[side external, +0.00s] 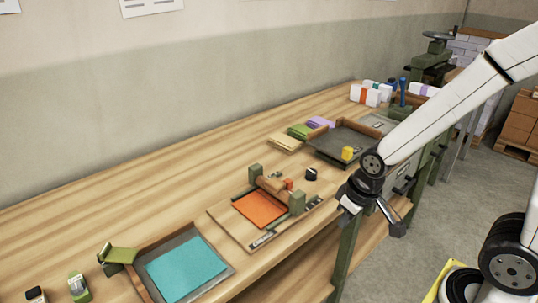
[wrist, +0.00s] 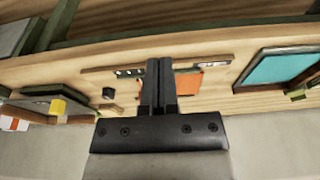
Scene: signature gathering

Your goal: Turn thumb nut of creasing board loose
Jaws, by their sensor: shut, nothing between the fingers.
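A wooden board (side external: 228,222) with an orange sheet (side external: 260,209), a roller and green end blocks sits on the workbench. I take it as the creasing board. A small orange-red part (side external: 288,184) shows by its roller, but I cannot tell whether it is the thumb nut. The orange sheet also shows in the wrist view (wrist: 188,83), partly hidden behind my fingers. My gripper (wrist: 160,62) is shut and empty. In the side view my gripper (side external: 394,225) hangs by the bench's front edge, right of the board and apart from it.
A tray with a teal sheet (side external: 187,266) lies at the left. A dark tray (side external: 345,143) with a yellow block (side external: 347,153) lies at the right, near coloured pads (side external: 300,131). The bench behind the creasing board is clear.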

